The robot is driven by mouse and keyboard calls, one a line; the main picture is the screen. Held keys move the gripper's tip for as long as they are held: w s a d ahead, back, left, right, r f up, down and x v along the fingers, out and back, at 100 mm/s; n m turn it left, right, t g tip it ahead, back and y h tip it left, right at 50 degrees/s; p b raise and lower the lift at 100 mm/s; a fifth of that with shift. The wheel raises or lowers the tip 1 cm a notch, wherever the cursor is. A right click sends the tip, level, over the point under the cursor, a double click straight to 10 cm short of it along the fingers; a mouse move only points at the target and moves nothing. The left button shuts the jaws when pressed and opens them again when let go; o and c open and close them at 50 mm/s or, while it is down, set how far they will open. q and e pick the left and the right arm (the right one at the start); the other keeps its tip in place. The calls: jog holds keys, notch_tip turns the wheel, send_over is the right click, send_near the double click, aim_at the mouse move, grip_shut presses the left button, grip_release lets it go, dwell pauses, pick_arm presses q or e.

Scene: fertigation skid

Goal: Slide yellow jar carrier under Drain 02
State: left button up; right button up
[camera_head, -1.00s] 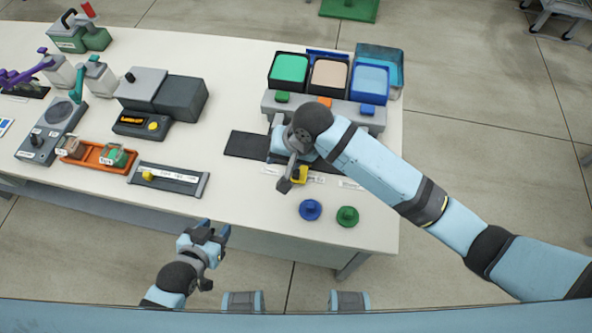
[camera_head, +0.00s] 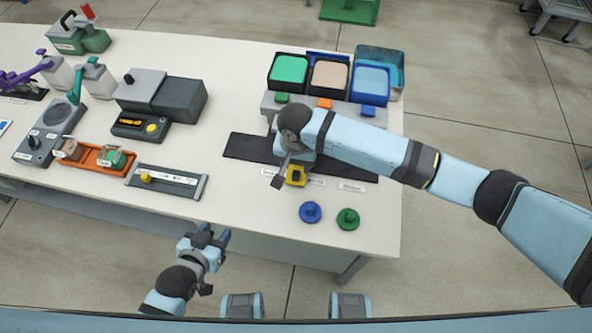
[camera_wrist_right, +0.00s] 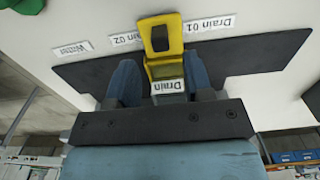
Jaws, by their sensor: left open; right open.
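The yellow jar carrier (camera_head: 296,175) lies at the front edge of the dark strip (camera_head: 250,148), below the dispenser. In the right wrist view the carrier (camera_wrist_right: 160,35) has a dark opening and a white "Drain" label. It lies between the printed labels Drain 01 (camera_wrist_right: 212,25) and Drain 02 (camera_wrist_right: 127,40), nearer Drain 02. My right gripper (camera_wrist_right: 160,82) is open, with one blue finger on each side of the carrier's near part; whether they touch it is unclear. In the head view the right arm hides much of this. My left gripper (camera_head: 207,238) is open and empty before the table.
Green, beige and blue bins (camera_head: 330,77) stand behind the dispenser. A blue knob (camera_head: 310,212) and a green knob (camera_head: 347,218) stand in front of the strip. The Washer label (camera_wrist_right: 72,48) lies beyond Drain 02. An orange tray (camera_head: 97,160) and a slider panel (camera_head: 167,180) are further left.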

aim_at(296, 173)
notch_tip(296, 173, down, 5)
jog(key=shift+r, duration=0.1)
dwell(0.3)
